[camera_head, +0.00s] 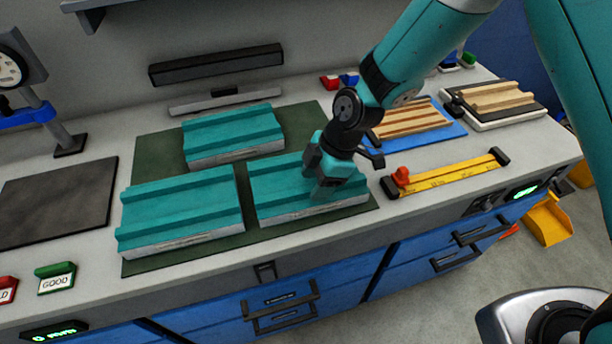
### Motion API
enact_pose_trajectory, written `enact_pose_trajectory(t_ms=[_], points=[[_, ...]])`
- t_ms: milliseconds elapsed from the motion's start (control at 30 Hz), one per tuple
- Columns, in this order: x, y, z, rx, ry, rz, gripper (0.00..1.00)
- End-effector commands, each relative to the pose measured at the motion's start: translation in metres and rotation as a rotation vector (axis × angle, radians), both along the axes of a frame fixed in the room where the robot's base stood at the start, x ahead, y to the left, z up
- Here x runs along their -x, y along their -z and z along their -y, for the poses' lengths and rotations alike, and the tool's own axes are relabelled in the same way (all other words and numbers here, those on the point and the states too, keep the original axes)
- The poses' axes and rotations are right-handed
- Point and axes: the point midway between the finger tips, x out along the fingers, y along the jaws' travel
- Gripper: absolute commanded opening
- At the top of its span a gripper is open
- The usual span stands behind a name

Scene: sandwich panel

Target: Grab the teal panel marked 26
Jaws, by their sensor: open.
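Three teal ribbed panels with pale lower sides lie on a dark green mat (155,150). One panel (232,134) is at the back, one (180,212) at the front left, and one (272,188) at the front right. The number 26 cannot be read on any panel; the edge markings are too small. My gripper (322,198) is at the front right panel, over its right half, and hides part of it. It is open, but its fingertips are hard to make out, and I cannot tell whether they touch the panel.
A yellow measuring fixture (445,176) with a red slider is right of the mat. A dark slab (58,202) and a GOOD sign (56,280) are at left.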

Motion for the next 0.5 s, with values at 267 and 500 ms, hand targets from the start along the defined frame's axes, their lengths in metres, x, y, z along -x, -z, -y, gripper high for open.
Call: enact_pose_trajectory(t_ms=[267, 500], points=[[0.0006, 0.0063, -0.0023, 0.0, 0.0, 0.001, 0.55], [0.0006, 0.006, -0.0022, 0.0, 0.0, 0.001, 0.07]])
